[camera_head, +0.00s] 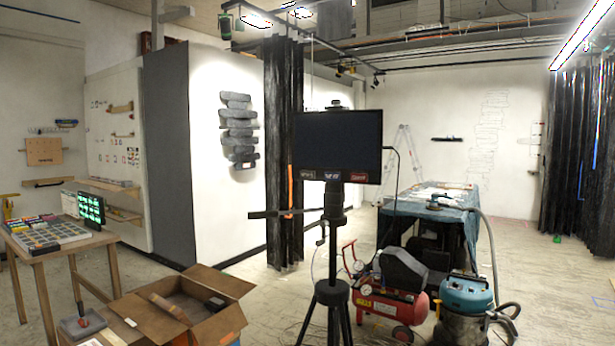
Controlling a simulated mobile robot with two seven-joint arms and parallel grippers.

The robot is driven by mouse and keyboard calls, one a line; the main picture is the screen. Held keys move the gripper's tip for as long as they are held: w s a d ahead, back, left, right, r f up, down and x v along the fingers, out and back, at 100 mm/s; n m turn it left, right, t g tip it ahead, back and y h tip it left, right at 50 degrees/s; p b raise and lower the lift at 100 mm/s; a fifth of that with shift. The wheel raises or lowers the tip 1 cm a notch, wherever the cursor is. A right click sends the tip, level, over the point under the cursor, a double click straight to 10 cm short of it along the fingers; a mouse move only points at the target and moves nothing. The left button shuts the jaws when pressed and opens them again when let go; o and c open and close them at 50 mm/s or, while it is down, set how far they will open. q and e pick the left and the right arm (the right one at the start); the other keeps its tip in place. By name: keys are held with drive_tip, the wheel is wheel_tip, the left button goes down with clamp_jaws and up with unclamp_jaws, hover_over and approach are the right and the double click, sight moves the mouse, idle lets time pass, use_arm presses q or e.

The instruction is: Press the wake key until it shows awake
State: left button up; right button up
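A black screen (338,138) stands upright on a black tripod (333,292) in the middle of the head view. Its face is dark and shows no readable picture or word. Along its lower edge are three small labelled keys: a dark left key (307,174), a dark middle key (332,175) and a red right key (357,176). The lettering is too small to read, so I cannot tell which one is the wake key. Neither of my grippers shows in this view.
A red compressor (390,303) and a teal vacuum (466,296) with a hose stand right of the tripod. An open cardboard box (215,326) and a wooden table (50,246) with colored items are at left. A covered table (450,213) stands behind. Cables lie around the tripod.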

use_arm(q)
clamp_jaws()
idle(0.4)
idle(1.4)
